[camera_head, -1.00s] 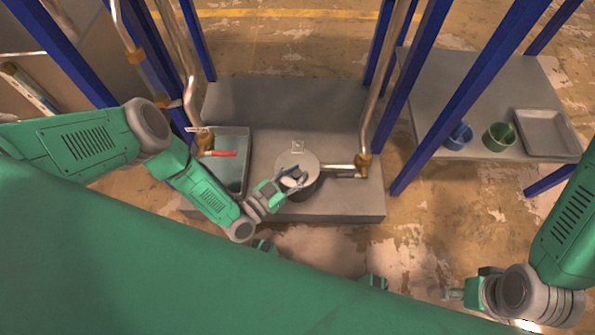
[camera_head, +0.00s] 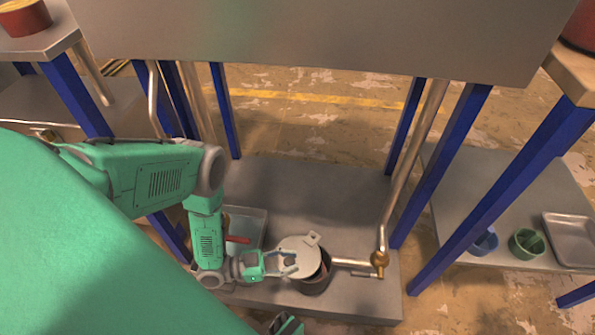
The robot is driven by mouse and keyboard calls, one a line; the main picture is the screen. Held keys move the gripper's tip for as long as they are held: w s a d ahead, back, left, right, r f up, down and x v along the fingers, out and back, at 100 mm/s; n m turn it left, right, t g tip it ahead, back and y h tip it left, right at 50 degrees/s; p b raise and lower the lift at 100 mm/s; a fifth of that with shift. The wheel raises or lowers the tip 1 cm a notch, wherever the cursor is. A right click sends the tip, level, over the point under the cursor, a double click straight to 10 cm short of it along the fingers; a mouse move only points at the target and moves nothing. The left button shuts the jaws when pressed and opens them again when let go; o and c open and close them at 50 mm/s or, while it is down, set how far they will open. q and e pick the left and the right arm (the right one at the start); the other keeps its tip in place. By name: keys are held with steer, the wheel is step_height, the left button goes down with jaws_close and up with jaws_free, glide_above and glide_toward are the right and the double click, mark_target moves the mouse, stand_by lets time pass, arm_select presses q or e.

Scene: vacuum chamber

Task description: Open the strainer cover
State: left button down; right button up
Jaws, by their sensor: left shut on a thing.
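The strainer (camera_head: 318,284) is a dark grey round pot standing on the low grey platform. Its round grey cover (camera_head: 300,250), with a small tab at its far right edge, is out of line with the pot and sits toward the left. A dark opening with some reddish colour shows at the pot's right side. My left gripper (camera_head: 284,263) comes in from the left and is shut on the cover's left part. The fingers hide the exact grip point.
A pipe with a brass valve (camera_head: 379,260) joins the strainer from the right. A grey bin (camera_head: 253,222) with a red-handled thing stands left of it. Blue posts (camera_head: 442,190) rise on both sides. A side table holds a blue cup (camera_head: 485,241), green cup (camera_head: 527,243) and metal tray (camera_head: 570,238).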

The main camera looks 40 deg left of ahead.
arm_select(q)
steer(key=shift+s+a+f, duration=0.1)
steer(key=shift+s+a, duration=0.05)
steer(key=shift+a, duration=0.1)
steer(key=c, duration=1.3)
jaws_free()
steer(key=shift+o, duration=0.2)
steer(key=v, duration=1.2)
steer(key=shift+a, duration=0.2)
